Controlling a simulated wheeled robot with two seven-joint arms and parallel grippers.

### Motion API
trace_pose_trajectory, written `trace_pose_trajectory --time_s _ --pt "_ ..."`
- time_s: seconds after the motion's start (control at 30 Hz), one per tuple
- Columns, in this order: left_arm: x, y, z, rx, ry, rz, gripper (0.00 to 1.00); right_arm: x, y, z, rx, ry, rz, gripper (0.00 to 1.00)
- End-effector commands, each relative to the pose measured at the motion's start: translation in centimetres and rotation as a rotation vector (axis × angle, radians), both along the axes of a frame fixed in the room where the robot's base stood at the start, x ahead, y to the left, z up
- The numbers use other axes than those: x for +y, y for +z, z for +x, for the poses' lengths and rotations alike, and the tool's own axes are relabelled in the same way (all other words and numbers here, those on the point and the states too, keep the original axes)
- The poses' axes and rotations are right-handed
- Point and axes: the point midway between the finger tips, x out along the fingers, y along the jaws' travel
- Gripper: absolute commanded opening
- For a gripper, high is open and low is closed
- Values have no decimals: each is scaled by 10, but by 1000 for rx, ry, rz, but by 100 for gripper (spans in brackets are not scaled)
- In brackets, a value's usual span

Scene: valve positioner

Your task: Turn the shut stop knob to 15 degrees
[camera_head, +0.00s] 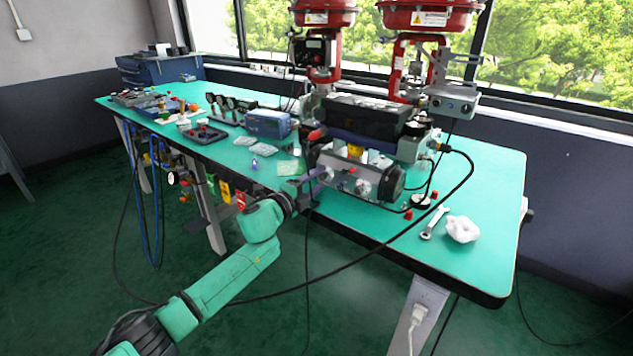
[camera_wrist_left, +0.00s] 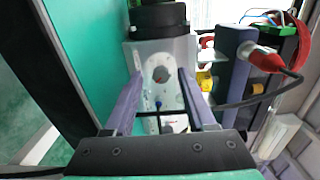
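The valve positioner (camera_head: 345,172) is a silver and dark unit on the green bench, with two round silver knobs on its front, a left one (camera_head: 326,173) and a right one (camera_head: 362,187). I cannot read which is the shut stop knob. My left gripper (camera_head: 318,180) is at the positioner's front left, close to the left knob. In the left wrist view its purple fingers (camera_wrist_left: 160,78) are spread apart, with a round silver knob (camera_wrist_left: 160,74) on a pale block between the tips. Neither finger clearly touches it. My right gripper is not in view.
A black cable (camera_head: 455,205) loops from the positioner down past the bench front. A wrench (camera_head: 434,222) and a white rag (camera_head: 462,229) lie at the right. Red actuators (camera_head: 428,18) stand behind. A blue box (camera_head: 267,124) and small parts fill the left.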

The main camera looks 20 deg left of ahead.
Motion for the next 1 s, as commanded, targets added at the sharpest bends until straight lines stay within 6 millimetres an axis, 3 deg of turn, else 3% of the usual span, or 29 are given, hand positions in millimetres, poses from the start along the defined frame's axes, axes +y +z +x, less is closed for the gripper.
trace_pose_trajectory --time_s 0.23,0.47,0.7,1.0 --pt "9 0 -20 2 1 1 56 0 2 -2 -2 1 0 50" --pt "29 -3 -70 4 1 1 56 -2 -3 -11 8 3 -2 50" --pt "47 -3 -118 4 0 0 56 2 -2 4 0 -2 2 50" --pt "54 0 -136 0 -1 1 56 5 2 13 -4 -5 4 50"
